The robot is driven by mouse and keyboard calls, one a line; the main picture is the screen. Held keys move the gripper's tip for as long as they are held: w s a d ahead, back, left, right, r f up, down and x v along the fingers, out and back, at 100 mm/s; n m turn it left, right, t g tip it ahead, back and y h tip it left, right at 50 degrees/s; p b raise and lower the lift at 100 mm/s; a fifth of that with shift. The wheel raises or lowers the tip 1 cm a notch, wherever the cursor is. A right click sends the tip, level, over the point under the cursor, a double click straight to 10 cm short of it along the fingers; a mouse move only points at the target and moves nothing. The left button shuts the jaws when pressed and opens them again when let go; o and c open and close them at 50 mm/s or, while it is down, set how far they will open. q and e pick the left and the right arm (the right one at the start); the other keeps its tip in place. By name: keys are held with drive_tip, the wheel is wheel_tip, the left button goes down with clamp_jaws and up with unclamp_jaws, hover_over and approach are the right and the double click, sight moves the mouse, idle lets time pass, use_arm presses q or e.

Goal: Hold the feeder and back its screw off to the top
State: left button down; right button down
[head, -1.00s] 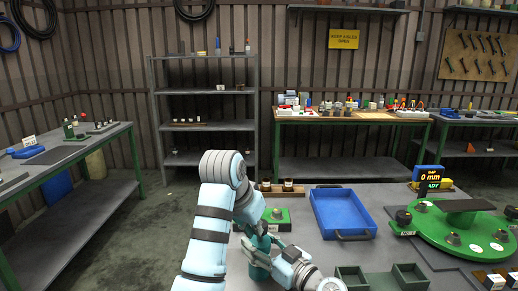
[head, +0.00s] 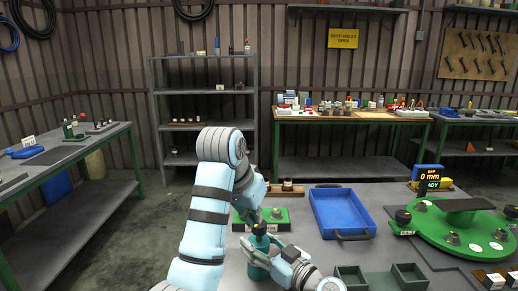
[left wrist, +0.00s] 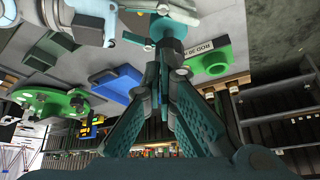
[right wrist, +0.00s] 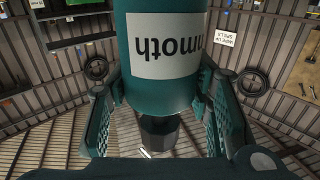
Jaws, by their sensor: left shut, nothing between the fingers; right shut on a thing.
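The feeder is a teal cylinder (head: 258,264) held upright at the near part of the table. My right gripper (head: 272,258) is shut around its body from the right. In the right wrist view the feeder (right wrist: 165,90), with an upside-down white label, sits between the fingers; a dark faceted end piece (right wrist: 158,132) sticks out of it. My left gripper (head: 259,222) is shut and empty, fingers pointing down just above the feeder's top. In the left wrist view its fingertips (left wrist: 167,60) meet close to the dark screw end (left wrist: 169,45); whether they touch it is unclear.
A blue tray (head: 342,212) lies to the right, with green open boxes (head: 410,279) nearer. A round green fixture (head: 465,232) and a 0 mm display (head: 430,175) are farther right.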

sight(259, 227)
use_arm(q)
drive_tip(key=f, duration=0.1)
drive_tip(key=a+f, duration=0.1)
drive_tip(key=f, duration=0.1)
drive_tip(key=w+a+f, duration=0.1)
drive_tip(key=shift+f, duration=0.15)
idle(0.8)
drive_tip(key=shift+w+d, duration=0.25)
drive_tip(key=shift+w, duration=0.05)
idle(0.6)
drive_tip(key=shift+s+d, duration=0.2)
drive_tip(key=shift+s+d, duration=0.2)
drive_tip(key=shift+d, duration=0.1)
drive_tip(key=shift+s+d+f, duration=0.1)
drive_tip(key=shift+d, duration=0.1)
idle(0.5)
